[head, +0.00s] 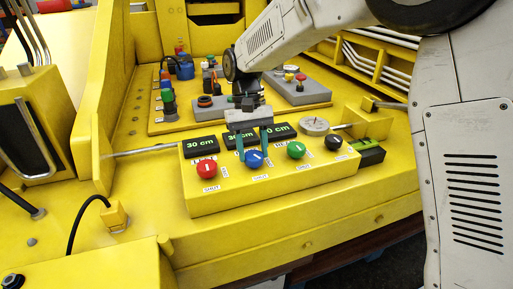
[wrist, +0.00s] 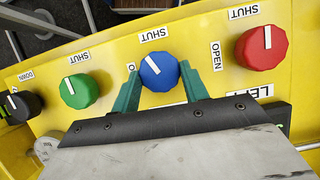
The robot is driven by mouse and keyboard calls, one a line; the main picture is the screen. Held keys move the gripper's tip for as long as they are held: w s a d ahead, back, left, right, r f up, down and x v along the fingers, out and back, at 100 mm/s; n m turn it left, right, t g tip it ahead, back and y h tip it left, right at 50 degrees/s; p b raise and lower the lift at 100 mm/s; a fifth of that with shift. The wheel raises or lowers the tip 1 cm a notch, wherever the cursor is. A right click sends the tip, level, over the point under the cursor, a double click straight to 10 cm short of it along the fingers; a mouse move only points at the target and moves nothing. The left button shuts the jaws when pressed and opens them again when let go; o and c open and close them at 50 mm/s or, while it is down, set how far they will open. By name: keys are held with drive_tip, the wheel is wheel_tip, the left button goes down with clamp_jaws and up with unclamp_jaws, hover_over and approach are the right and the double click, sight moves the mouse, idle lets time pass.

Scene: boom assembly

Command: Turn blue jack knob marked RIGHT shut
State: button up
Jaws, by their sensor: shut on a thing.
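The blue knob (head: 254,158) is on the front of the yellow control box, between the red and green knobs. In the wrist view the blue knob (wrist: 159,72) sits between the teal fingers of my gripper (wrist: 161,76), which is shut on it. My gripper (head: 254,146) comes down from above in the head view. The knob's white line points up and left in the wrist view, between the SHUT label (wrist: 155,34) above and a label on the left showing only an O. Any RIGHT marking is hidden by my gripper.
Dark displays (head: 201,143) sit behind the knobs; one reads 30 cm, others are partly covered. A grey round disc (head: 314,126) lies on the box top.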

drive_tip(key=m, duration=0.1)
drive_tip(key=m+y, duration=0.1)
drive_tip(key=m, duration=0.1)
drive_tip(key=m+y, duration=0.1)
drive_tip(key=m, duration=0.1)
drive_tip(key=shift+d, duration=0.35)
drive_tip(key=shift+m+y, duration=0.6)
drive_tip(key=shift+m, duration=1.1)
drive_tip(key=shift+a, duration=0.1)
drive_tip(key=o, duration=1)
drive_tip(key=shift+s+a, duration=0.1)
drive_tip(key=v, duration=0.8)
